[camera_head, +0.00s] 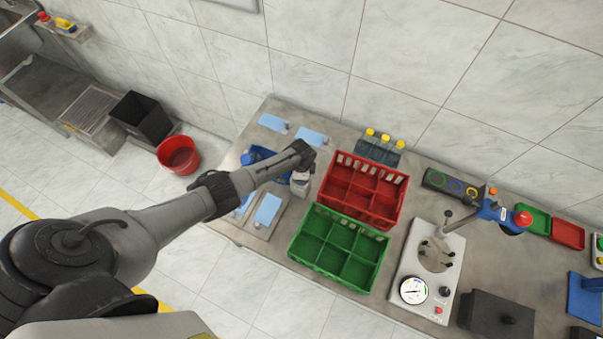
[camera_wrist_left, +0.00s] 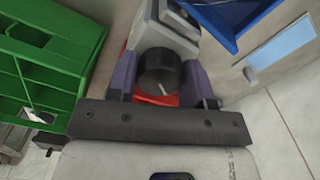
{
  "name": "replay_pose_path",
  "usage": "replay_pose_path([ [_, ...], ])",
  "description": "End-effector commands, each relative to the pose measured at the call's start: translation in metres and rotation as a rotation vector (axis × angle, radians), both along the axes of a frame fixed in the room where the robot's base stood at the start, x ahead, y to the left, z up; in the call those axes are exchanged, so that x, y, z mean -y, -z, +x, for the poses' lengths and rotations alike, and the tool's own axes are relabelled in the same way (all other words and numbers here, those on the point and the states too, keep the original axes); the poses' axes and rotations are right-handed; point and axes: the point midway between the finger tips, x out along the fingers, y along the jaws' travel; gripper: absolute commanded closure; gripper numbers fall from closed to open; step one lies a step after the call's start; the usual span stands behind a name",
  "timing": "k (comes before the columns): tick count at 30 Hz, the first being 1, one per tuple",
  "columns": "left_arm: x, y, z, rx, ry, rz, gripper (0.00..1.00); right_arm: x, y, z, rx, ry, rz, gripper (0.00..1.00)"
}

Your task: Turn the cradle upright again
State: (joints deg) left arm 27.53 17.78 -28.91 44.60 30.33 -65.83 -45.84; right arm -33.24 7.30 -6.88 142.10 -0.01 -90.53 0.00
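A blue tray-like part, which I take to be the cradle (camera_head: 254,154), sits at the left end of the table, partly hidden behind my left arm. Its blue wall also shows at the top of the left wrist view (camera_wrist_left: 238,25); its tilt is hard to tell. Beside it stands a grey-white block (camera_head: 300,184). In the left wrist view, a round black knob (camera_wrist_left: 160,68) with a white mark sits on this block (camera_wrist_left: 165,37). My left gripper (camera_head: 303,163) has its fingers on both sides of the knob, apparently touching it. My right gripper is not in view.
A red crate (camera_head: 379,166) and a green crate (camera_head: 322,207) stand right of the block. Several yellow-capped items stand in a dark rack (camera_head: 374,152) behind. Light blue pads (camera_head: 268,209) lie around the blue part. A white gauge station (camera_head: 428,268) stands further right.

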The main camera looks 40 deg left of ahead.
Motion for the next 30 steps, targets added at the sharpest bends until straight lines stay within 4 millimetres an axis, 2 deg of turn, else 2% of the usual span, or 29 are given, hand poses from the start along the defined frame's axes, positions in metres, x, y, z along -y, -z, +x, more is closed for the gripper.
replay_pose_path([
  [1, 0.001, 0.000, 0.000, 0.003, 0.000, -0.002, 0.49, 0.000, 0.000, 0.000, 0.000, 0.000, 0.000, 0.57],
  [6, 0.001, 0.000, 0.000, 0.001, 0.002, -0.002, 0.34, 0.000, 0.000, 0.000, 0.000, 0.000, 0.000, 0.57],
  [14, 0.000, 0.001, 0.000, 0.001, 0.027, 0.001, 0.34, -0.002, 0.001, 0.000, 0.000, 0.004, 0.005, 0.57],
  [17, -0.001, 0.002, 0.000, 0.000, 0.131, 0.002, 0.34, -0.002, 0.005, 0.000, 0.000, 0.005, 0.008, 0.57],
  [24, -0.001, 0.003, 0.000, 0.001, 0.508, 0.002, 0.34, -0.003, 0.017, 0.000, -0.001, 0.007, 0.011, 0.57],
  [30, 0.000, 0.001, 0.000, -0.001, 0.696, 0.001, 0.34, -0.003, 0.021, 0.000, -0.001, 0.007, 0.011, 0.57],
])
